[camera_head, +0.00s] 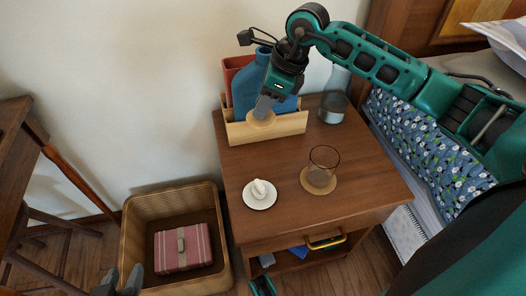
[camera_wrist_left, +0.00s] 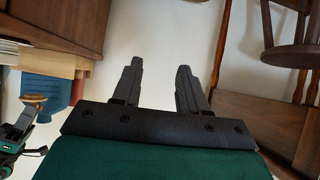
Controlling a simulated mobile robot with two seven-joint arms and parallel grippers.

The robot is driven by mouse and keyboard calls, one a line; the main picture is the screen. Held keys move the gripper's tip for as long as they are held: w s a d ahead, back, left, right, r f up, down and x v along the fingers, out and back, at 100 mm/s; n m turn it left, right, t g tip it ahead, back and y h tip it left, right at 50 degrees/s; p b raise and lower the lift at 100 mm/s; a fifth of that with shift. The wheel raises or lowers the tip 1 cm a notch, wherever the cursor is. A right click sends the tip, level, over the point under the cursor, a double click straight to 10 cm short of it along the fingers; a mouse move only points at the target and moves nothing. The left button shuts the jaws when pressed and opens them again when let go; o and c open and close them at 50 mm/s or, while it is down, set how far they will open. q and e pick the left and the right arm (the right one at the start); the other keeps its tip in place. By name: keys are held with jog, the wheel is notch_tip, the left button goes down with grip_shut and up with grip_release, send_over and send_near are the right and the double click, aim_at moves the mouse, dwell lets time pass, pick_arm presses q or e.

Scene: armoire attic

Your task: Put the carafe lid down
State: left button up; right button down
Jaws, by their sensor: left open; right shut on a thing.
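The carafe lid (camera_head: 261,120), a round tan disc, is at the tip of my right gripper (camera_head: 265,108), which is shut on it. It is in front of the blue bottle, over the wooden box; whether it touches the box is unclear. The lid also shows at the left of the left wrist view (camera_wrist_left: 36,99). The glass carafe (camera_head: 334,108) stands at the back right of the nightstand (camera_head: 285,162). My left gripper (camera_head: 121,279) is open and empty, low by the basket; its spread fingers show in the left wrist view (camera_wrist_left: 159,75).
A wooden box (camera_head: 285,126) holds a blue bottle (camera_head: 246,90) and a red item. A white dish (camera_head: 260,203) and a glass (camera_head: 322,168) on a cork coaster stand in front. A wicker basket (camera_head: 137,217) holds a pink case (camera_head: 182,250). The nightstand's front middle is clear.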

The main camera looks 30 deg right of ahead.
notch_tip(320, 180, down, 14)
jog(key=b, duration=0.3)
pick_arm(q)
jog(key=shift+w+d+f, duration=0.25)
jog(key=shift+d+f, duration=0.45)
pick_arm(e)
jog(key=shift+f, duration=0.25)
jog(key=shift+f, duration=0.2)
jog(key=c, duration=0.9)
grip_release()
jog(key=shift+r, duration=0.1)
pick_arm(q)
jog(key=shift+a, duration=0.1)
